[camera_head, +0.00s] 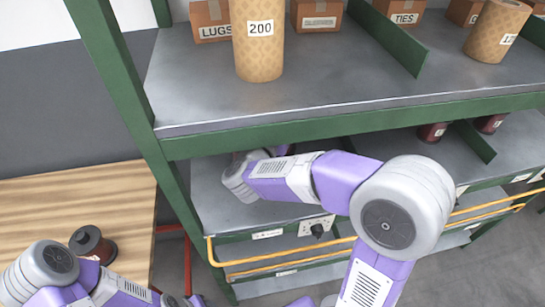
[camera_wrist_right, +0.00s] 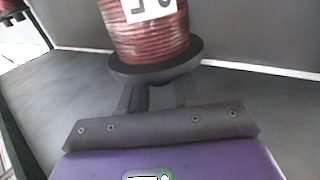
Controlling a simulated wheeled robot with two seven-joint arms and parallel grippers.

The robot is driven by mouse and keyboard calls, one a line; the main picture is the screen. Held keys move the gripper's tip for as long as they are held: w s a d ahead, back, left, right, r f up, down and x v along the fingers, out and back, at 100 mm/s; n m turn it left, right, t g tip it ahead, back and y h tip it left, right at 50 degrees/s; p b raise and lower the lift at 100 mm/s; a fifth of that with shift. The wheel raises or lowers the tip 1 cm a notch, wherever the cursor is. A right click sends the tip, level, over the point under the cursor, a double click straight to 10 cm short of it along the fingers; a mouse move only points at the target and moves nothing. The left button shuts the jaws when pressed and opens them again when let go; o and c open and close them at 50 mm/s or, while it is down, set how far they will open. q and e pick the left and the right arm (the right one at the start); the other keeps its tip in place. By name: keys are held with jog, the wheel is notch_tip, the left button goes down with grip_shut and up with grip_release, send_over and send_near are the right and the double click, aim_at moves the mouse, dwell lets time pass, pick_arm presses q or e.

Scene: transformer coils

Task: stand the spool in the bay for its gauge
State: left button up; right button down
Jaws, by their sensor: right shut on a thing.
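My right arm reaches into the lower bay level of the green rack. In the right wrist view my right gripper (camera_wrist_right: 160,97) is shut on a spool (camera_wrist_right: 148,40) at its dark lower flange. The spool has coppery-red winding and a white label that appears upside down and is cut off, so I cannot read it. Grey shelf surface (camera_wrist_right: 75,85) lies around it; whether the spool touches it I cannot tell. In the head view my right wrist mostly hides the gripper and spool. My left arm is at the bottom left; its gripper is not in view.
Another dark spool (camera_head: 92,244) sits on the wooden table (camera_head: 75,190). Dark red spools (camera_head: 432,132) stand further right on the lower shelf, near a green divider (camera_head: 471,141). A tan roll marked 200 (camera_head: 258,50) and cardboard boxes (camera_head: 317,14) occupy the upper shelf (camera_head: 330,75). Yellow rails (camera_head: 345,241) run along the front.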

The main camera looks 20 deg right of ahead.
jog(key=f, duration=0.2)
jog(key=s+f+b, duration=0.1)
jog(key=f, duration=0.1)
jog(key=shift+b, duration=0.3)
jog(key=shift+w+f+b, duration=0.1)
jog(key=shift+f+b, duration=1.05)
jog(key=shift+f, duration=1.5)
jog(key=shift+f, duration=0.15)
jog(key=c, duration=0.8)
grip_release()
